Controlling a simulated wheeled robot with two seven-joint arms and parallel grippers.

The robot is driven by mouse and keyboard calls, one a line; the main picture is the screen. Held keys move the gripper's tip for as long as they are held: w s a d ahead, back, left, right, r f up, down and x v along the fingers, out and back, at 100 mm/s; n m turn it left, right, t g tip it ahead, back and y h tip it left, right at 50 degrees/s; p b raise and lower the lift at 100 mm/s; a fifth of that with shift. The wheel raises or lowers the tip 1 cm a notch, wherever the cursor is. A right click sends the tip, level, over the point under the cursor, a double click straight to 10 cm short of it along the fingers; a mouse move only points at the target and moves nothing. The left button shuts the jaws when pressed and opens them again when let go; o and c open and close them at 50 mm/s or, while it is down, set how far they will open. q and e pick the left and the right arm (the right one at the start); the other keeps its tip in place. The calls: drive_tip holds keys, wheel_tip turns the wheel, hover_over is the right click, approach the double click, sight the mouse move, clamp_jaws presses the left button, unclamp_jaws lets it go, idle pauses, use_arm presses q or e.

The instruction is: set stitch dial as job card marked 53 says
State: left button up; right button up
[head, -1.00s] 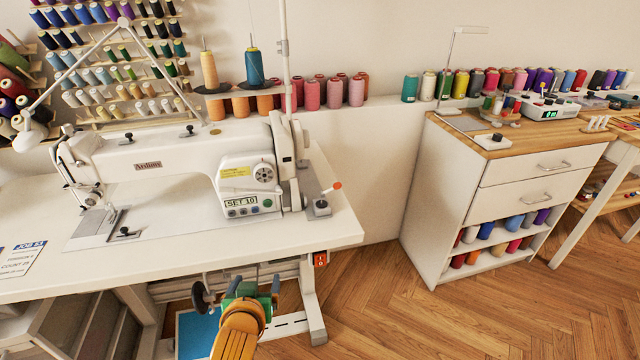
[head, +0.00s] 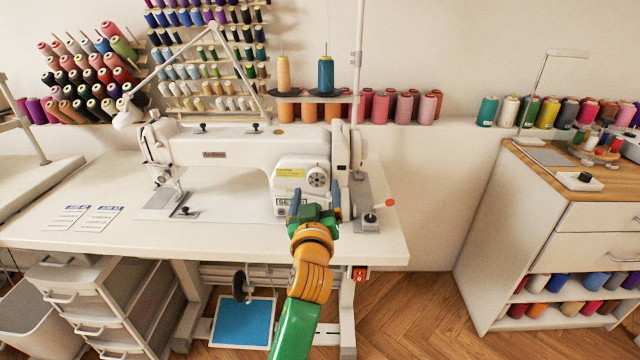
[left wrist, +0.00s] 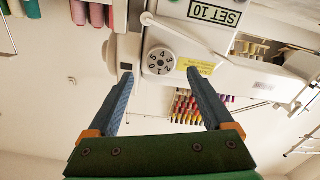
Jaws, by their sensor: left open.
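The white sewing machine (head: 230,150) stands on a white table. Its round numbered stitch dial (head: 317,177) is on the right end, beside a yellow label. The dial (left wrist: 161,61) also shows in the left wrist view, between and beyond my fingers, with no visible contact. The display (left wrist: 216,13) reads SET 10 there; my gripper partly hides it in the head view. Two job cards lie on the table's left: the right card (head: 100,218) appears headed JOB 53, and the left card (head: 66,217) is too small to read surely. My left gripper (head: 316,194) is open and empty before the dial.
Thread cones line the wall ledge. A drawer unit (head: 100,300) is under the table; a wooden-topped cabinet (head: 530,220) stands at right, with clear floor between.

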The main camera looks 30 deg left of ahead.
sight(317, 179)
use_arm(q)
drive_tip(key=x, duration=0.4)
drive_tip(key=shift+a+f, duration=0.1)
drive_tip(key=shift+c, duration=0.2)
drive_tip(key=c, duration=0.3)
clamp_jaws()
